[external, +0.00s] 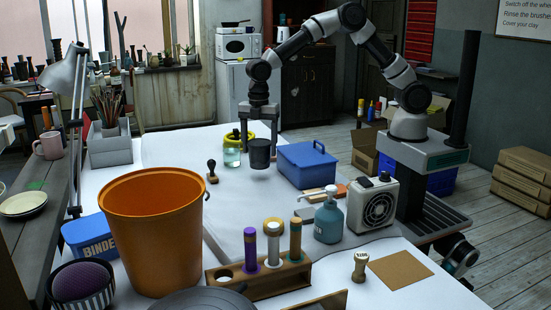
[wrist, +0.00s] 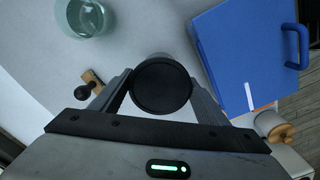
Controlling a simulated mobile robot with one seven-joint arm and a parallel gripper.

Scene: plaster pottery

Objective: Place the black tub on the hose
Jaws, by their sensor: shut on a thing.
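My gripper (external: 260,122) is shut on the black tub (external: 259,154), a small round dark container held upright. In the wrist view the tub (wrist: 161,85) sits between the two fingers, its dark round face toward the camera. The tub appears to be held above the white table; the exact gap cannot be told. A yellow coil (external: 246,137), which looks like the hose, lies behind and left of the tub, partly hidden by a glass jar (external: 231,154). The hose is not visible in the wrist view.
A blue lidded box (external: 307,165) stands close right of the tub. A dark-handled stamp (external: 212,172) is to its left. A large orange bucket (external: 153,235), tube rack (external: 258,279), teal bottle (external: 328,222) and fan heater (external: 374,204) stand nearer the camera. Bare tabletop lies below the tub.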

